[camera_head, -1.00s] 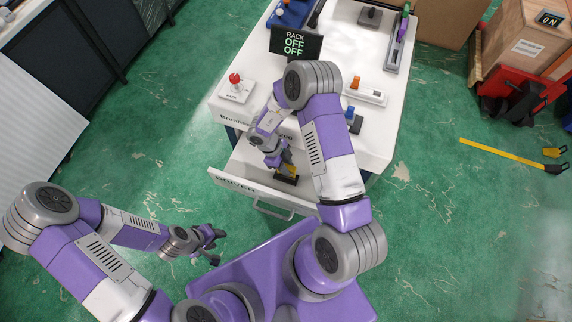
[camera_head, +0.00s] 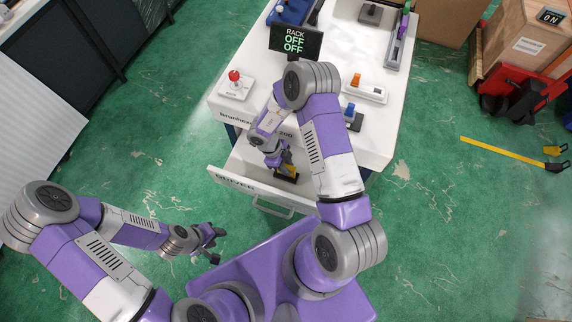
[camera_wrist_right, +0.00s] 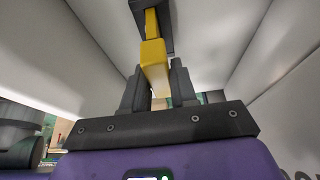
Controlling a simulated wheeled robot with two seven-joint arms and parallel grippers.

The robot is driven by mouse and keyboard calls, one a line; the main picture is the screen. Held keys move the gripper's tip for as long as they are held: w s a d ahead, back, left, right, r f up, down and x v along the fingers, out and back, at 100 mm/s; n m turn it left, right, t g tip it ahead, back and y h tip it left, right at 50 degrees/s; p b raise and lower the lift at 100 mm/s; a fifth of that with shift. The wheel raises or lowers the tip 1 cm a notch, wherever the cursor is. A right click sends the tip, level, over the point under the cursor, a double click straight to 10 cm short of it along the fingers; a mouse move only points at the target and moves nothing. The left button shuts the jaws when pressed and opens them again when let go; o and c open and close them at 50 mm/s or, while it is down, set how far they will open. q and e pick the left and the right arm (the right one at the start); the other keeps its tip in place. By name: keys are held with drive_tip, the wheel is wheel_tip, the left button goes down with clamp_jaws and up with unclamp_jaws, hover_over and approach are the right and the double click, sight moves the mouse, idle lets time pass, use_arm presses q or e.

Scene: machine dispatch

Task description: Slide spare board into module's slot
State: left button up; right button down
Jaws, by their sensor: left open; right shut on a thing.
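My right gripper (camera_wrist_right: 159,85) is shut on a yellow grip (camera_wrist_right: 155,56) in the right wrist view. The grip leads up to a black part (camera_wrist_right: 150,8) at the top edge, cut off by the frame. In the head view the yellow piece (camera_head: 290,169) and a black piece (camera_head: 287,178) show low inside the open drawer (camera_head: 215,170), partly hidden by my right arm. I cannot tell whether the held thing is the spare board. My left gripper (camera_head: 217,244) is open and empty above the green floor. I cannot make out the module's slot.
A sign (camera_head: 295,41) reading RACK OFF OFF stands on the white bench (camera_head: 335,50). A red-knobbed box (camera_head: 235,85), an orange switch (camera_head: 364,90) and a blue switch (camera_head: 351,118) sit on the bench. A blue unit (camera_head: 288,12) is at its back. Drawer walls surround my right gripper.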

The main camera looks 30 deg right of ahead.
drive_tip(key=shift+f+b, duration=0.3)
drive_tip(key=shift+f, duration=0.5)
drive_tip(key=c, duration=0.8)
unclamp_jaws()
drive_tip(key=shift+p+v, duration=1)
drive_tip(key=shift+v, duration=2.8)
